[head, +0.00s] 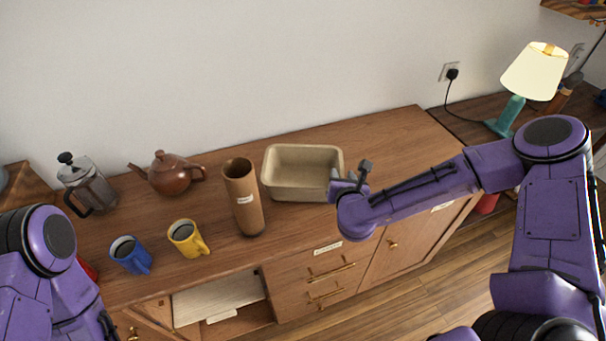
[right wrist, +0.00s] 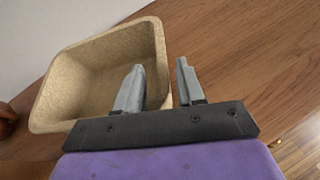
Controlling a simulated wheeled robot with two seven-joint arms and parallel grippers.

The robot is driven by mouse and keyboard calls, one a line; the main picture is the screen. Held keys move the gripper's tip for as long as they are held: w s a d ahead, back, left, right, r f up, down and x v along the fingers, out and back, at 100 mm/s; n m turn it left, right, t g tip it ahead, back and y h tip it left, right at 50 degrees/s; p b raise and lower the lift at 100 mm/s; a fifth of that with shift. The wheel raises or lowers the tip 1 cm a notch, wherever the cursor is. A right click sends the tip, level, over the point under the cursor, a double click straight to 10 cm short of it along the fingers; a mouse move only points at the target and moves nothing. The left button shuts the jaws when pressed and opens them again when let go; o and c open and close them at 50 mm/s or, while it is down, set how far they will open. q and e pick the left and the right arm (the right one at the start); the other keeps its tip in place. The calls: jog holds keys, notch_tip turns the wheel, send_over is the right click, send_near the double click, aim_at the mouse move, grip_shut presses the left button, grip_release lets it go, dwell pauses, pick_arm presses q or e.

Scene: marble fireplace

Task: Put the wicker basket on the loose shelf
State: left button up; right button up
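The wicker basket (head: 272,184) is a beige rectangular open bin standing upright on the wooden sideboard, and it looks empty. In the right wrist view the basket (right wrist: 85,85) fills the left half. My right gripper (head: 350,178) is at its right end. In the wrist view the right gripper (right wrist: 160,68) is open, with one finger over the inside and the other outside the right wall; I cannot tell whether they touch it. A pale board, seemingly the loose shelf (head: 215,293), lies in the open compartment below the top. My left gripper is out of view.
A cardboard-brown tube (head: 244,200) stands left of the basket. A yellow mug (head: 187,238), blue mug (head: 130,256), brown teapot (head: 168,172) and French press (head: 86,187) stand farther left. A lamp (head: 532,75) is at right. The sideboard top behind the basket is clear.

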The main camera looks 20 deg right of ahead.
aim_at(342, 174)
jog(key=x, duration=0.3)
jog(key=shift+d+f, duration=0.1)
grip_shut()
dwell(1.3)
